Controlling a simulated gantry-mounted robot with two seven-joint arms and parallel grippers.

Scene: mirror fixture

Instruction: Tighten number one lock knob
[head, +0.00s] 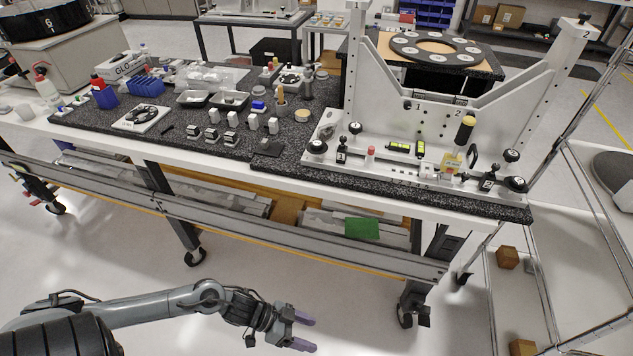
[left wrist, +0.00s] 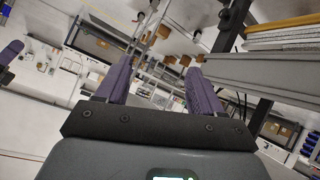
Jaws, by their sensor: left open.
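The white mirror fixture (head: 375,95) stands on the right end of the dark-topped bench, with its posts marked 1 and 2. Black round knobs sit on its base: one at the front left (head: 317,147), one behind it (head: 355,128), and two at the right (head: 515,184). A small black knob (head: 407,104) shows beside the plate's number 1. I cannot tell which is the number one lock knob. My left gripper (head: 304,331) is open and empty, low in front of the bench, well apart from the fixture. Its purple fingers show in the left wrist view (left wrist: 160,66). Purple finger-like pieces (left wrist: 10,52) at that view's left edge may be my right gripper.
The bench's front rail (head: 290,238) and lower shelf lie between my left gripper and the bench top. Small parts, trays and blue bins (head: 146,87) cover the bench's left. A wire rack (head: 560,250) stands at the right. The floor around my gripper is clear.

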